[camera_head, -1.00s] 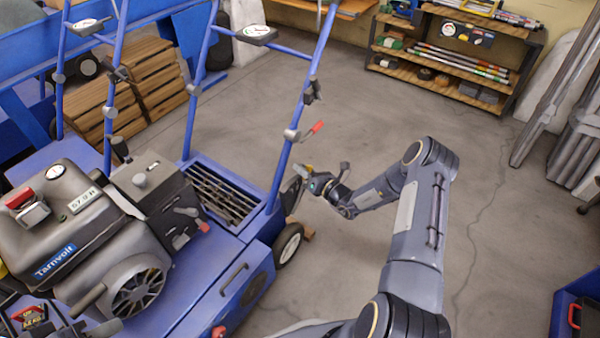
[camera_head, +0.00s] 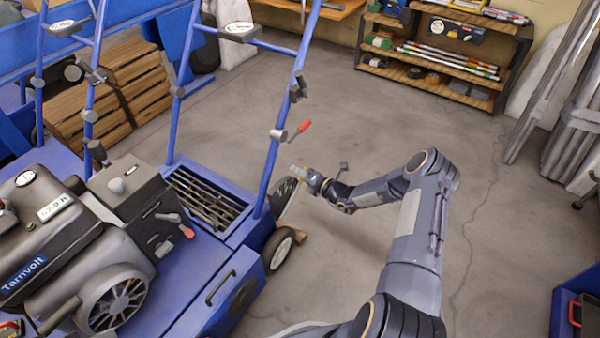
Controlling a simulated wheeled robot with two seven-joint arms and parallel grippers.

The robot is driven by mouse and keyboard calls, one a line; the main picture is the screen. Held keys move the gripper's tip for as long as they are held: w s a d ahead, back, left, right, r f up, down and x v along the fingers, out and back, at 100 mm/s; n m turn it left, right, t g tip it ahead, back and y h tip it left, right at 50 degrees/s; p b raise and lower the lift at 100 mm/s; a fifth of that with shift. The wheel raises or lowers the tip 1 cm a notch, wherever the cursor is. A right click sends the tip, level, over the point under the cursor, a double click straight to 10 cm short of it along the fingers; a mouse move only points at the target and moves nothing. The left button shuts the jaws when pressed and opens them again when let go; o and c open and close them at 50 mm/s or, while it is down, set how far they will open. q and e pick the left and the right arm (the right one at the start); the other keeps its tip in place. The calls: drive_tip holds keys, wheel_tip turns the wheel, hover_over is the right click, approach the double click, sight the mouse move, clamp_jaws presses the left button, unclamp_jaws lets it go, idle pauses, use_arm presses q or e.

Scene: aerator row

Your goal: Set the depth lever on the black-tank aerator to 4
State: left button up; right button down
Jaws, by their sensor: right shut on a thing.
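The black-tank aerator (camera_head: 225,262) is blue, with a dark engine tank (camera_head: 45,215) at the left of the picture. Its dark depth plate (camera_head: 283,193) stands at the side beside the rear wheel. A thin pale bar, seemingly the depth lever (camera_head: 291,202), runs up along the plate toward my right gripper. My right gripper (camera_head: 302,172) is at the top of this bar, shut on what looks like the lever's end. The jaws are small and partly hide the grip. The plate's numbers and the lever's setting cannot be read. My left gripper is not in view.
The blue handle frame (camera_head: 285,110) rises beside my right gripper, with a red-tipped lever (camera_head: 303,127) above it. A second blue machine and wooden crates (camera_head: 140,90) stand at the left. A shelf (camera_head: 440,55) is at the back. The floor right of the aerator is open.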

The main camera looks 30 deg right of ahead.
drive_tip(key=shift+d+f, duration=0.1)
drive_tip(key=shift+f, duration=0.05)
drive_tip(key=c, duration=1.3)
unclamp_jaws()
drive_tip(key=shift+o, duration=0.2)
drive_tip(key=shift+s+d, duration=0.2)
drive_tip(key=shift+s, duration=0.2)
drive_tip(key=p+v, duration=0.2)
drive_tip(key=v, duration=0.5)
drive_tip(key=shift+p, duration=0.4)
drive_tip(key=shift+a, duration=0.1)
